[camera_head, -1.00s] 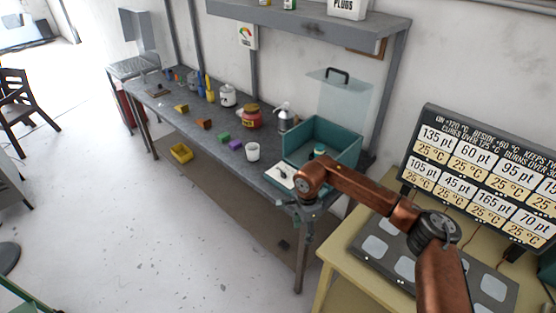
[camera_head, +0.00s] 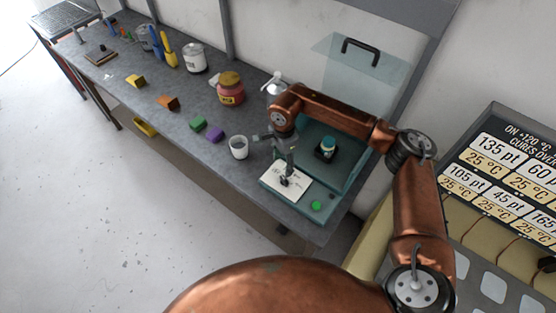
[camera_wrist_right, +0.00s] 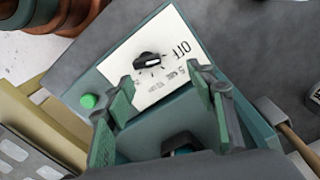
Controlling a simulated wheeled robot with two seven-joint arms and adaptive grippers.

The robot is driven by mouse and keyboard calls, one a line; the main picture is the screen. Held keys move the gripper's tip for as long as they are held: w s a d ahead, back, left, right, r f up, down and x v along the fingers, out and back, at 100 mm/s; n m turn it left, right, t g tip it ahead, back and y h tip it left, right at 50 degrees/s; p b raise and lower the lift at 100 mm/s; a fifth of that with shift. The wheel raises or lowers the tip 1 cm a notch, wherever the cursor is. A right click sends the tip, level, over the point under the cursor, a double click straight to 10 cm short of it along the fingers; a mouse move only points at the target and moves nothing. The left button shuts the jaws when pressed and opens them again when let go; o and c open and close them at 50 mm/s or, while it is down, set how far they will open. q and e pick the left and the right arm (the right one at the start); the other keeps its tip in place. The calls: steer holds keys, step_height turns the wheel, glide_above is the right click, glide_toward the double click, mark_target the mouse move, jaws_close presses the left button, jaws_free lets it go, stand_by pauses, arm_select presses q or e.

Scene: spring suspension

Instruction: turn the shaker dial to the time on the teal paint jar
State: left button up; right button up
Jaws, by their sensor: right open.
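The shaker (camera_head: 345,183) is a teal open box at the bench's right end, with its clear lid raised. Its white front plate (camera_head: 297,179) carries the dial (camera_head: 287,181), a small black knob.
A green button (camera_head: 316,206) is on the shaker front. A white cup (camera_head: 238,147), purple block (camera_head: 215,134), green block (camera_head: 197,124) and red-yellow jar (camera_head: 231,88) stand left of the shaker.

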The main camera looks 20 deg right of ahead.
mark_target(284, 177)
steer(key=f, duration=0.1)
steer(key=d+f, duration=0.1)
steer(key=s+f, duration=0.1)
steer(key=shift+s+d+f+m, duration=0.1)
steer(key=shift+d+f+m, duration=0.05)
steer(key=shift+f+m, duration=0.15)
steer(key=s, duration=0.2)
steer(key=s+a+f+p, duration=0.1)
steer(key=shift+s, duration=0.35)
steer(key=w+f, duration=0.2)
steer(key=w, duration=0.1)
steer(key=shift+a+f, duration=0.2)
steer(key=shift+w+d, duration=0.15)
steer(key=shift+w, duration=0.15)
steer(key=shift+c, duration=0.5)
steer(key=shift+s+r, duration=0.35)
steer(key=shift+s, duration=0.35)
steer(key=c, duration=0.3)
steer(key=shift+w+f, duration=0.25)
steer(key=c, duration=0.5)
steer(key=shift+s+r, duration=0.1)
steer(key=shift+c, duration=1.3)
arm_select(q)
steer(key=s, duration=0.3)
steer(key=shift+s+a+r, duration=0.1)
steer(key=shift+s+r, duration=0.1)
steer(key=shift+s, duration=0.05)
